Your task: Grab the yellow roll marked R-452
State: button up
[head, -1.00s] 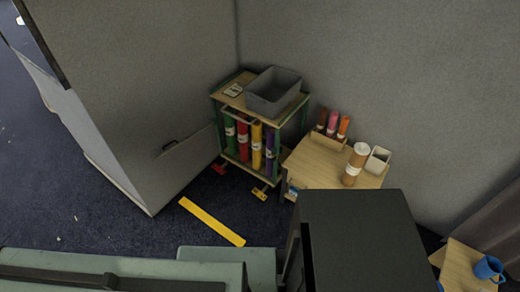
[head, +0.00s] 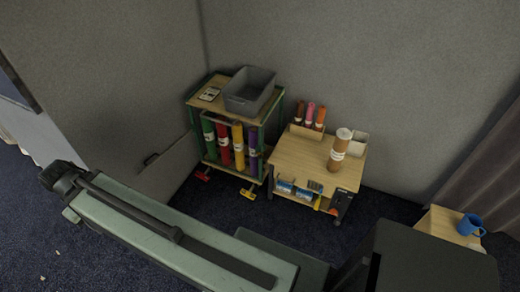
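A yellow roll (head: 238,147) with a white label stands upright in a green-framed rack (head: 276,104). It is between a red roll (head: 223,144) on its left and a purple roll (head: 253,152) on its right. A green roll (head: 209,139) stands at the far left of the rack. The label writing is too small to read, so I cannot confirm R-452. My gripper is not in view.
A grey bin (head: 249,91) sits on the rack top. A wooden cart (head: 297,157) stands to the right, with a brown roll (head: 339,149) on it. A small table (head: 437,224) with a blue mug (head: 470,226) is farther right. Walls close in the corner behind.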

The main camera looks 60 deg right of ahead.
aim_at(236, 129)
jog(key=z, duration=0.2)
jog(key=i, duration=1)
jog(key=u, duration=0.1)
